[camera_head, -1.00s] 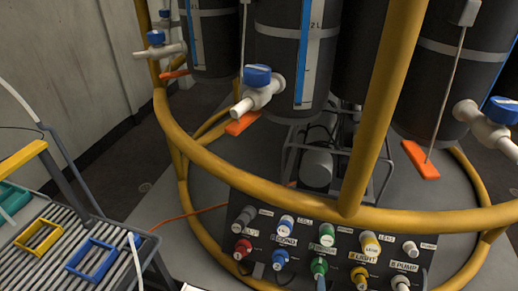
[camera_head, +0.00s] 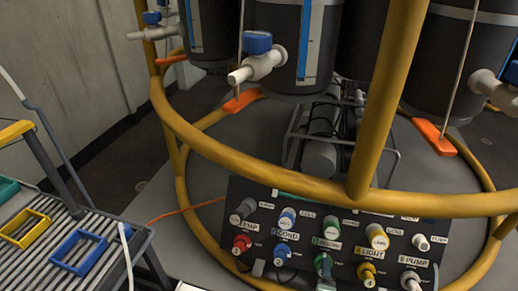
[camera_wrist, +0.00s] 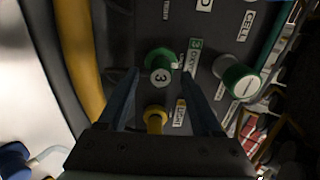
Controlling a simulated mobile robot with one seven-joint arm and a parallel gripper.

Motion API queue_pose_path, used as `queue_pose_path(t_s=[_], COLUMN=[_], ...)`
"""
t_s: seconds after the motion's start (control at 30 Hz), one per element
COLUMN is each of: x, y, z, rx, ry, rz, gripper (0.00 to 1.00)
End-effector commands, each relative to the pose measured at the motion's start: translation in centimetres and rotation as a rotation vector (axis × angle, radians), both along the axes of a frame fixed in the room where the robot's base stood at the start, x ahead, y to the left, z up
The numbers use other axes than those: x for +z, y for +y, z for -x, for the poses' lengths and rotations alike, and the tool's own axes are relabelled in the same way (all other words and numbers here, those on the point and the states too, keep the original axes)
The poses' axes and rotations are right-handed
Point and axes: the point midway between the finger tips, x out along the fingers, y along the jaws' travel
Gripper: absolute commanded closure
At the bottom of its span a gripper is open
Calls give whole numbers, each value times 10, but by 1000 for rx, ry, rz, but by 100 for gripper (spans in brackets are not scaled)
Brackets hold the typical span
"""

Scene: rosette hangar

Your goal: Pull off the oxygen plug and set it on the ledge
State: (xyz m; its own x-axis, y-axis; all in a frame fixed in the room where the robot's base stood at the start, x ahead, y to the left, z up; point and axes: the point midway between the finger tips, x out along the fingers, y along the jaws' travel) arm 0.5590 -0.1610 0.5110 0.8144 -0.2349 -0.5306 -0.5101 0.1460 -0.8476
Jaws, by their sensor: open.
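The oxygen plug (camera_head: 323,263) is green, in the lower row of the dark panel (camera_head: 262,190) in the head view. In the wrist view, the green plug (camera_wrist: 160,66) shows a white end marked 3, beside a label starting "3 OXY". It appears seated in the panel. My gripper (camera_wrist: 160,74) is open, with its two dark fingers on either side of the plug in the picture. I see no contact, and cannot tell the depth between them. I cannot pick out the ledge for certain.
A yellow plug (camera_wrist: 155,118) labelled LIGHT sits near the oxygen plug, between the fingers in the picture. A green-banded plug (camera_wrist: 238,78) is to the right. A yellow rail (camera_head: 290,188) curves above the panel. A slatted table (camera_head: 50,255) stands at left.

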Motion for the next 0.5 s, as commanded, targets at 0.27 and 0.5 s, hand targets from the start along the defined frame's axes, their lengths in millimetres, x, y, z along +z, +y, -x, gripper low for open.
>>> queue_pose_path(t_s=[0.27,0.5], x=[-13,-12], y=[-5,-6], z=[-19,-21], rx=[0,0], ry=[-1,-1], rz=[0,0], gripper=[34,34])
